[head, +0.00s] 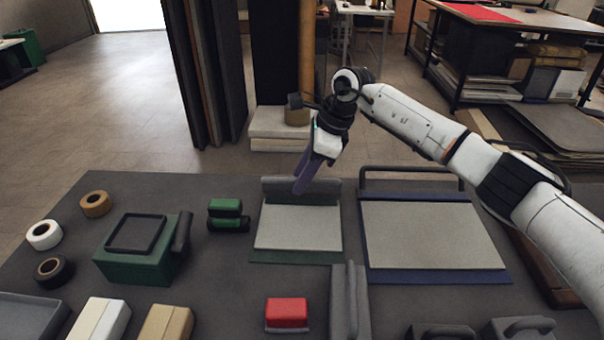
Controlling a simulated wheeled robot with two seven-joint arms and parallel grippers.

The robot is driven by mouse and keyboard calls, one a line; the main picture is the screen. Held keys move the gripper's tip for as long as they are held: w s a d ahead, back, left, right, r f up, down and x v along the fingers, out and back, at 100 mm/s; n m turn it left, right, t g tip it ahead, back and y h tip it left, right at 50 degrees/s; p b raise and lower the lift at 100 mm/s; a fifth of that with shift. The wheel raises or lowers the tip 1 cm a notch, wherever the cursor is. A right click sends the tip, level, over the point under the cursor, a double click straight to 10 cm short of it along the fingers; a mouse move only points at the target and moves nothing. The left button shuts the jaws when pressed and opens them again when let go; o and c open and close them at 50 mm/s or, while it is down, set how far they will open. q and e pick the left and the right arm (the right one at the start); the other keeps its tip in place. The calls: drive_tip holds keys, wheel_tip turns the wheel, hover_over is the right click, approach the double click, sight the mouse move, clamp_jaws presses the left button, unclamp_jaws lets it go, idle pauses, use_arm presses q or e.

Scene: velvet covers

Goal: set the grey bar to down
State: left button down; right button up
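A grey bar (325,191) stands raised along the back edge of a flat light-grey panel (298,228) on a green base. My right gripper (301,186) comes down from above with purple fingers. Its tips overlap the middle of this bar in the head view; I cannot tell whether they touch it. The fingers look close together, and any gap between them is not clear. A second, thinner grey bar (412,169) stands at the back of a larger panel with a blue base (435,276). My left gripper is not in view.
A grey upright piece (349,300) and a red block (287,314) stand in front of the green-based panel. Left are small green blocks (225,208), a green box (137,262) and tape rolls (44,235). Dark table (215,275) shows between them.

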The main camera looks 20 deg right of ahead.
drive_tip(key=v, duration=1)
drive_tip(key=shift+r+b, duration=0.35)
drive_tip(key=shift+s, duration=0.1)
drive_tip(key=shift+c, duration=0.3)
